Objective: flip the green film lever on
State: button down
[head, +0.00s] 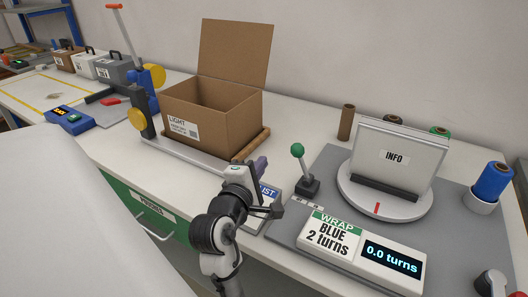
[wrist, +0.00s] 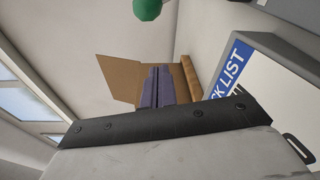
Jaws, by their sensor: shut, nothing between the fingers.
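The film lever has a green ball knob (head: 297,150) on a thin metal stalk, rising from a dark base (head: 308,187) on the grey mat. The stalk leans a little to the left in the head view. The green knob (wrist: 148,8) also shows at the top edge of the wrist view, cut off by the frame. My gripper (head: 262,162) is left of the lever, apart from it, with its purple fingers together and empty. The shut fingers (wrist: 157,72) also show in the wrist view, with the cardboard box behind them.
A turntable (head: 345,195) with an INFO panel (head: 395,157) stands right of the lever. A wrap display box (head: 345,248) reads "BLUE 2 turns" and "0.0 turns". An open cardboard box (head: 215,115) is behind my gripper. A pick list (head: 268,192) lies beside my arm.

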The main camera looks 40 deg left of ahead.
aim_at(302, 163)
jog(key=w+d+p, duration=0.1)
jog(key=w+p, duration=0.1)
jog(key=w, duration=0.5)
jog(key=shift+r, duration=0.35)
jog(key=shift+w+d+r, duration=0.1)
jog(key=shift+d, duration=0.05)
